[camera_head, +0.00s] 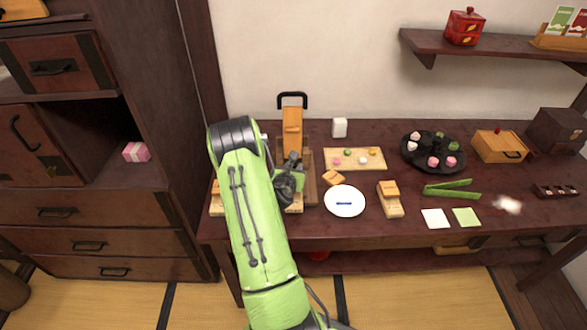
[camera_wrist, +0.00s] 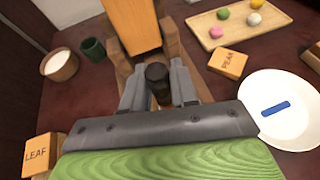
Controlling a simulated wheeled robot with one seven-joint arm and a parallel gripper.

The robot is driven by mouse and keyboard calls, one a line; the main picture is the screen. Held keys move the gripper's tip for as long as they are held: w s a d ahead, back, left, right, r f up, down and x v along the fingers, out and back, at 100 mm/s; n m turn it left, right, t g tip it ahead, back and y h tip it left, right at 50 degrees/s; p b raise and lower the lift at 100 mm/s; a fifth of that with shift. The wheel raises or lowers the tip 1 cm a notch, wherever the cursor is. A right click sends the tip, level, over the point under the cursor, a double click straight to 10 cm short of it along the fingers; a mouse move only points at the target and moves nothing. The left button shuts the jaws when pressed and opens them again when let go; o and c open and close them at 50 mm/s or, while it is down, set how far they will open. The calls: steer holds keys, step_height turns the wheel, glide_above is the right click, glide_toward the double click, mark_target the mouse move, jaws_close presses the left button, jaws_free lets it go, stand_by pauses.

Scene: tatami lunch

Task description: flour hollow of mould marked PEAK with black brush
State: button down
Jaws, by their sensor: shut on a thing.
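My gripper (camera_wrist: 158,88) is shut on a dark, round-ended upright thing, which looks like the handle end of the black brush (camera_wrist: 157,73). Its bristles are hidden. In the head view my arm and wrist cover most of it. The mould marked PEAK (camera_wrist: 228,63) is a small pale wooden block on the table, right of my gripper and apart from it. It also shows in the head view (camera_head: 333,178), beside the white plate. I cannot make out its hollow. A bowl with white contents, perhaps flour (camera_wrist: 59,65), stands left of my gripper.
A block marked LEAF (camera_wrist: 38,155) lies at the lower left. A green cup (camera_wrist: 93,49) stands by the bowl. A wooden stand (camera_wrist: 135,28) rises just beyond my gripper. A white plate (camera_head: 345,213) with a blue mark and a sweets board (camera_head: 373,153) lie to the right.

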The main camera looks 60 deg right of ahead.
steer(key=shift+f+b, duration=0.4)
steer(key=shift+f, duration=0.3)
steer(key=shift+s+d+r+p, duration=0.1)
steer(key=shift+s+p, duration=0.05)
steer(key=shift+p, duration=0.25)
stand_by(0.4)
steer(key=shift+w+a, duration=0.2)
steer(key=shift+w, duration=0.15)
steer(key=shift+s+d+p, duration=0.1)
steer(key=shift+d+p, duration=0.2)
steer(key=shift+p, duration=0.1)
steer(key=shift+s+a, duration=0.15)
steer(key=shift+a, duration=0.25)
